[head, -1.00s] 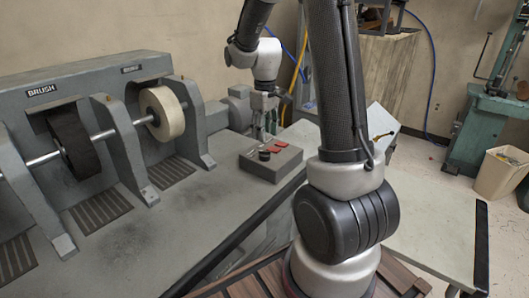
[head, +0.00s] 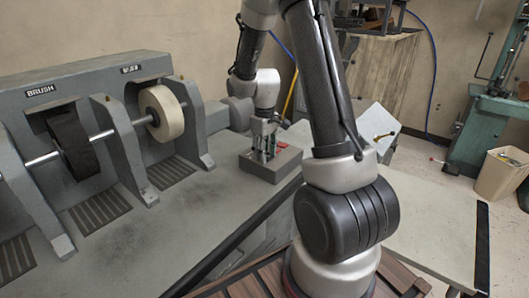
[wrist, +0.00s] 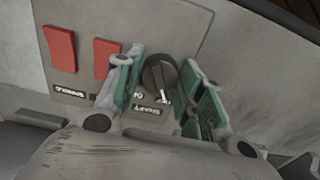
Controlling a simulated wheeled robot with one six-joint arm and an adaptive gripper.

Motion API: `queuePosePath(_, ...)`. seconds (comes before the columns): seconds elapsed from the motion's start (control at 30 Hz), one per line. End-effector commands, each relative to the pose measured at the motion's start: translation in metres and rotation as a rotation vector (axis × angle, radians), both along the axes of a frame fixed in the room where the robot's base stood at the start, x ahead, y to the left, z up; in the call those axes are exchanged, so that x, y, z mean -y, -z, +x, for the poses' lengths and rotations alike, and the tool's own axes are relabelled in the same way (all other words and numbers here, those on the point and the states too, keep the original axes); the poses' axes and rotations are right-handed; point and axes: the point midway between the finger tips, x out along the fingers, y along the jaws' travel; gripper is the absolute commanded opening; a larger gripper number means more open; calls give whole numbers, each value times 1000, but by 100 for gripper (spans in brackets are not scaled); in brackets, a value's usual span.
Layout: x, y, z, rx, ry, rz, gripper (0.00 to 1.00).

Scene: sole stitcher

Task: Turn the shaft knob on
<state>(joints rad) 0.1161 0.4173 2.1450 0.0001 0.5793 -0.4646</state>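The shaft knob (wrist: 160,76) is a round black knob with a pale pointer mark, on the grey control box. In the wrist view it shows between the two green-padded fingers of my gripper (wrist: 165,85), with a visible gap on each side. The label SHAFT (wrist: 149,110) is beside it, partly covered by my gripper. My gripper is open around or just above the knob; I cannot tell the exact height. In the head view my gripper (head: 264,150) hangs over the control box (head: 268,172) and hides the knob.
Two red switches, one at the left (wrist: 61,50) and one closer to the knob (wrist: 106,58), sit beside my fingers. The grinding machine with its black brush (head: 73,143) and pale wheel (head: 162,113) stands left of the box. The bench top (head: 165,235) in front is clear.

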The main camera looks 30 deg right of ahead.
Motion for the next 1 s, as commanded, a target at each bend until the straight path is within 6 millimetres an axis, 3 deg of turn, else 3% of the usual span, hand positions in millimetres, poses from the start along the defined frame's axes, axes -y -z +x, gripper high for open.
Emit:
queuePosePath(0.03, 0, 0, 0, 0, 0, 0, 23)
queuePosePath(0.1, 0, 0, 0, 0, 0, 0, 11)
queuePosePath(0.57, 0, 0, 0, 0, 87, 0, 11)
queuePosePath(1.0, 0, 0, 0, 0, 459, 0, 11)
